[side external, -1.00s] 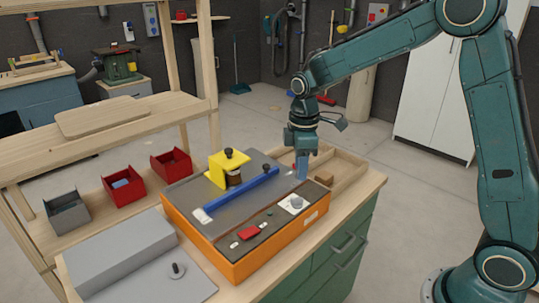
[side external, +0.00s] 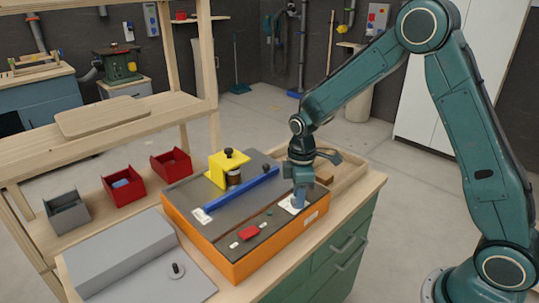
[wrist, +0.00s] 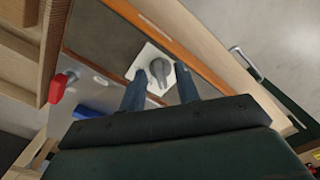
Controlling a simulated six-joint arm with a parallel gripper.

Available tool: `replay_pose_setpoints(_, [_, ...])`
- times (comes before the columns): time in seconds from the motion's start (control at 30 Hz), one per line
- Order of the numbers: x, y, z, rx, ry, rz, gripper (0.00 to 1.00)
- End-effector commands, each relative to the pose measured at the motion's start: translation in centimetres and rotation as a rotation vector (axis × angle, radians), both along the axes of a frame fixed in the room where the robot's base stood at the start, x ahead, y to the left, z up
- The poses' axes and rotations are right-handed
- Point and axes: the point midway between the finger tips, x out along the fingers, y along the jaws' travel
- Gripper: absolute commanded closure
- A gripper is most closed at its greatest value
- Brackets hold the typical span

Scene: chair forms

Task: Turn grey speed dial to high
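The grey speed dial (wrist: 160,72) sits on a white square plate (wrist: 146,58) on the dark top of the orange machine (side external: 232,268). In the wrist view it lies between the tips of my two blue fingers, with a gap visible beside it. My gripper (wrist: 160,76) is open and points down over the dial. In the side view my gripper (side external: 298,200) is right at the white plate (side external: 285,205), and its fingers hide the dial. I cannot tell whether a finger touches it, nor read its setting.
A red switch (side external: 249,232) is on the same panel, left of the plate. A blue fence bar (side external: 238,195) and a yellow block (side external: 228,170) stand on the machine top. A grey cover (side external: 120,250) is at left.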

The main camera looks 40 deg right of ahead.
Motion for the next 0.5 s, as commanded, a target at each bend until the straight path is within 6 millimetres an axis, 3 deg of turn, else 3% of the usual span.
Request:
replay_pose_setpoints(0.07, [0.0, 0.0, 0.0, 0.0, 0.0, 0.0, 0.7])
replay_pose_setpoints(0.2, [0.0, 0.0, 0.01, 0.0, 0.0, 0.0, 0.98])
replay_pose_setpoints(0.23, [0.0, 0.0, 0.02, 0.0, 0.0, 0.0, 1.0])
replay_pose_setpoints(0.5, [0.0, 0.0, 0.03, 0.0, 0.0, -0.006, 1.0])
